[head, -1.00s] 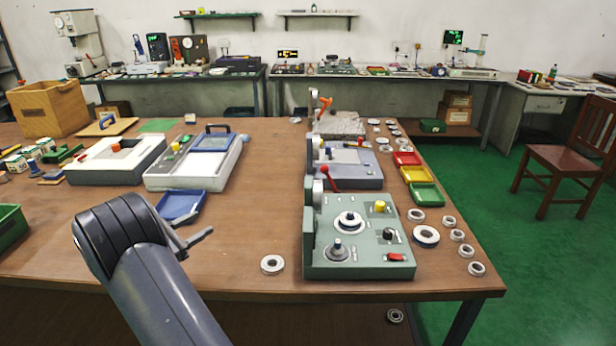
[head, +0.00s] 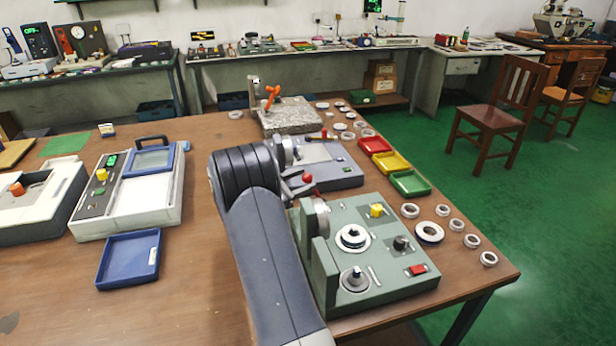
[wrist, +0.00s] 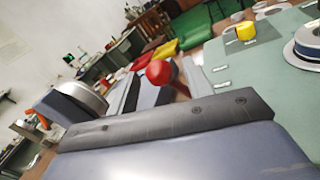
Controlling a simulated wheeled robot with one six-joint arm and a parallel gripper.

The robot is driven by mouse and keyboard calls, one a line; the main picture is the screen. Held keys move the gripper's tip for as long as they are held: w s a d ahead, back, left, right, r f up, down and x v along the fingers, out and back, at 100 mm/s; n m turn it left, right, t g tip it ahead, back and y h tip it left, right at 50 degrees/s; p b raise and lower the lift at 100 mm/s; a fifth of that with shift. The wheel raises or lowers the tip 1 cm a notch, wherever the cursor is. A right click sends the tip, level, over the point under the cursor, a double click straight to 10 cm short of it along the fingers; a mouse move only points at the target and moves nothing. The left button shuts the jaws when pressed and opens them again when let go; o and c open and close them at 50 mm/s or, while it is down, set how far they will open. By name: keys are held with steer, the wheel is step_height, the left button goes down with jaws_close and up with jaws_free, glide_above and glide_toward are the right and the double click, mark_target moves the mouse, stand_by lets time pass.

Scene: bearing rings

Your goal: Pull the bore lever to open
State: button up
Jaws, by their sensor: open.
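A lever with a round red knob (head: 307,178) stands on the grey-blue fixture (head: 335,172) in the head view.
The green fixture (head: 385,273) stands close in front, right of my arm. A granite block (head: 290,117) with an orange lever (head: 271,97) is behind. Red, yellow and green trays (head: 410,184) and several rings line the right edge. A blue tray (head: 128,260) lies left.

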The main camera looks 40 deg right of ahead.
steer(key=shift+s+d, duration=0.25)
steer(key=shift+d, duration=1)
steer(key=shift+c, duration=0.5)
jaws_close()
